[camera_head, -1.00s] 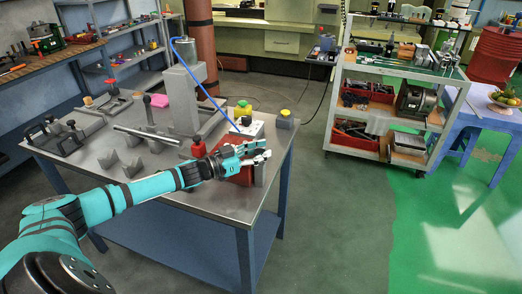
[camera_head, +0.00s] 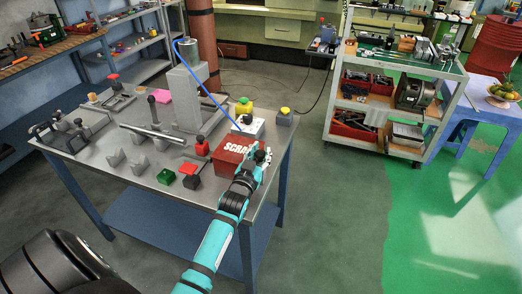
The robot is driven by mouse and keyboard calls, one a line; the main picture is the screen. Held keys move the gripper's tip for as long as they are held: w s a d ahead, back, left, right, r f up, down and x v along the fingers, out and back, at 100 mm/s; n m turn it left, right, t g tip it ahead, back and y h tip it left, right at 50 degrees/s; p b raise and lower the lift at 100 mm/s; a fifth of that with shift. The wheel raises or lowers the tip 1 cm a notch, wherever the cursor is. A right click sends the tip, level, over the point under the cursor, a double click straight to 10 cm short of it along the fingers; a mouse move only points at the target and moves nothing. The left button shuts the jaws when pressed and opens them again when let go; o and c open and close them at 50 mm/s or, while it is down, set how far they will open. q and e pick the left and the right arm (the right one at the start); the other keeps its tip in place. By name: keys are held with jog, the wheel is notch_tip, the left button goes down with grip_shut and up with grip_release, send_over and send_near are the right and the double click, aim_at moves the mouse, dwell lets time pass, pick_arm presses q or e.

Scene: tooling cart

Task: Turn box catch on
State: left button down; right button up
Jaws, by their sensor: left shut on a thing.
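A red box (camera_head: 228,152) with the white word "SCRAP" sits near the right front corner of the grey workbench (camera_head: 115,178). My left arm reaches up from the bottom, and my left gripper (camera_head: 259,158) is at the right side of the box. Its fingers are closed at that side, on what seems to be the box catch. The catch itself is hidden by the fingers, so its position cannot be seen. My right gripper is not in view.
A green block (camera_head: 166,177) and a red-topped black block (camera_head: 191,172) stand left of the box. A tool cart (camera_head: 388,148) is at the right.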

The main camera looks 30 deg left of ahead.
aim_at(260, 152)
pick_arm(q)
jog(key=shift+s+f+n+g+y, duration=0.15)
jog(key=shift+n+g+y, duration=0.25)
jog(key=shift+n+y, duration=0.45)
jog(key=shift+m, duration=0.25)
jog(key=c, duration=1)
grip_release()
jog(key=shift+y, duration=0.25)
notch_tip(260, 152, up, 10)
jog(key=shift+r, duration=0.15)
